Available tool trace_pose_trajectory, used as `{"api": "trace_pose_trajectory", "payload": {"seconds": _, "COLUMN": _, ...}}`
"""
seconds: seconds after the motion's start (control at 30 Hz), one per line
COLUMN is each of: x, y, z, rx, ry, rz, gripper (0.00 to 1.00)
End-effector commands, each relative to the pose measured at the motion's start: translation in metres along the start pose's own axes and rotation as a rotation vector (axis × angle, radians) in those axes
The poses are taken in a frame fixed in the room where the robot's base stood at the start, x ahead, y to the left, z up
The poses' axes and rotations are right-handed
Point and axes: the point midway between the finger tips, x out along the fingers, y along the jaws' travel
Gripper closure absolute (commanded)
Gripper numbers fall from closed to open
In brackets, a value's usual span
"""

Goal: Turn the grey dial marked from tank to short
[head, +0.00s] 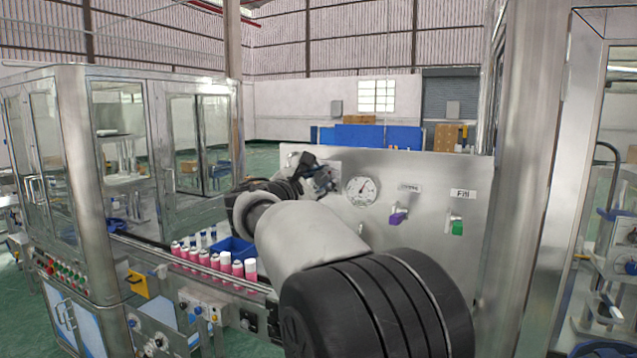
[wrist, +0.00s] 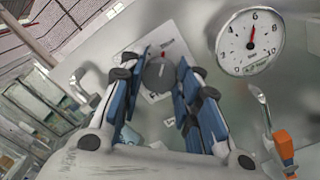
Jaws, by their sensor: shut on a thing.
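The grey dial (wrist: 159,74) is a dark round knob on a white marked plate (wrist: 176,45) on the steel panel, seen in the wrist view. My gripper (wrist: 160,80) has its blue-padded fingers on either side of the dial, shut on it. The plate's lettering is too blurred to read, so I cannot tell which mark the dial points to. In the head view my gripper (head: 322,180) is at the left part of the panel (head: 430,180), and the dial is hidden behind it.
A round pressure gauge (head: 362,191) is right of my gripper. Valves with purple (head: 398,218) and green (head: 457,228) handles are further right. An orange-handled valve (wrist: 284,147) is close by in the wrist view. Pink cans (head: 225,262) and a blue bin (head: 236,248) stand below left.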

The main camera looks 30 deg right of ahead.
Motion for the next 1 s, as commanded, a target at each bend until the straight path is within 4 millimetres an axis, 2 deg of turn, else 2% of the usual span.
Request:
{"api": "trace_pose_trajectory", "payload": {"seconds": 0.17, "x": 0.0, "y": 0.0, "z": 0.0, "rx": 0.002, "ry": 0.0, "rz": 0.0, "gripper": 0.93}}
{"api": "trace_pose_trajectory", "payload": {"seconds": 0.2, "x": 0.0, "y": 0.0, "z": 0.0, "rx": 0.001, "ry": 0.0, "rz": 0.0, "gripper": 0.67}}
{"api": "trace_pose_trajectory", "payload": {"seconds": 0.47, "x": 0.0, "y": 0.0, "z": 0.0, "rx": 0.0, "ry": 0.0, "rz": 0.0, "gripper": 0.5}}
{"api": "trace_pose_trajectory", "payload": {"seconds": 0.83, "x": -0.003, "y": 0.001, "z": 0.0, "rx": -0.001, "ry": 0.001, "rz": 0.001, "gripper": 0.49}}
{"api": "trace_pose_trajectory", "payload": {"seconds": 1.0, "x": -0.026, "y": 0.001, "z": 0.0, "rx": -0.002, "ry": 0.003, "rz": 0.003, "gripper": 0.49}}
